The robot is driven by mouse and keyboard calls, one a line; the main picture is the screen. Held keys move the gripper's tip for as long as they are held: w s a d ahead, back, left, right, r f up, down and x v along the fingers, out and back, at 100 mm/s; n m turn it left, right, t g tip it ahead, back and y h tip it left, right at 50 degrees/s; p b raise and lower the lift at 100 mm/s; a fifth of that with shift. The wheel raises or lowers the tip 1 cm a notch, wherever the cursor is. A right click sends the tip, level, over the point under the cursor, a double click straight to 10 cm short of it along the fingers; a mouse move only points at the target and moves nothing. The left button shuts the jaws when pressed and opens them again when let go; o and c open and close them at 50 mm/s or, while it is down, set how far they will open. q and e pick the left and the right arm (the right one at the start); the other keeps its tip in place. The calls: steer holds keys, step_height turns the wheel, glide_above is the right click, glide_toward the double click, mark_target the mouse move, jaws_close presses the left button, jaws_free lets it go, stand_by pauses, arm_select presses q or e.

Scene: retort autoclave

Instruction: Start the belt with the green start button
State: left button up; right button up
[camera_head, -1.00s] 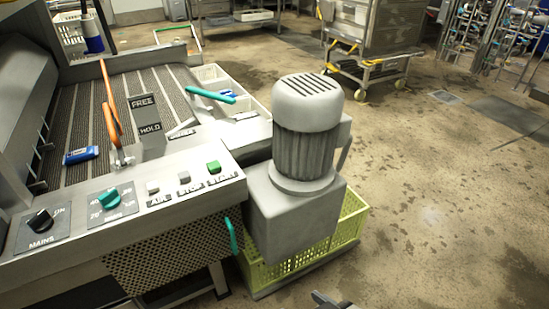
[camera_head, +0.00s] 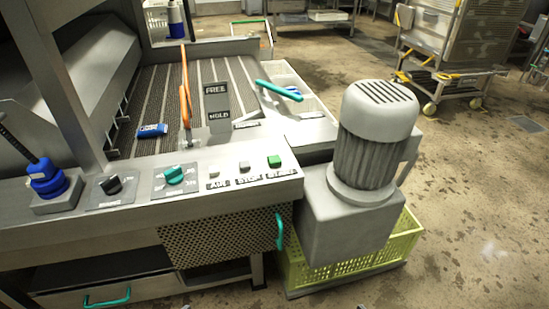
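The green start button (camera_head: 274,161) sits at the right end of the front control panel (camera_head: 230,187), above the label START. Pale STOP (camera_head: 244,167) and AIR (camera_head: 214,169) buttons are to its left. The belt (camera_head: 160,92) is a grey ribbed surface with pale strips behind the panel. Neither of my grippers can be made out; only small dark tips show at the bottom edge, too little to identify.
A large grey motor (camera_head: 374,140) stands just right of the panel, with a yellow-green crate (camera_head: 345,268) below it. An orange lever (camera_head: 186,90) with FREE and HOLD labels rises behind the panel. A blue object (camera_head: 152,131) lies on the belt.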

arm_select(q)
steer(key=shift+c, duration=0.3)
jaws_close()
stand_by(1.3)
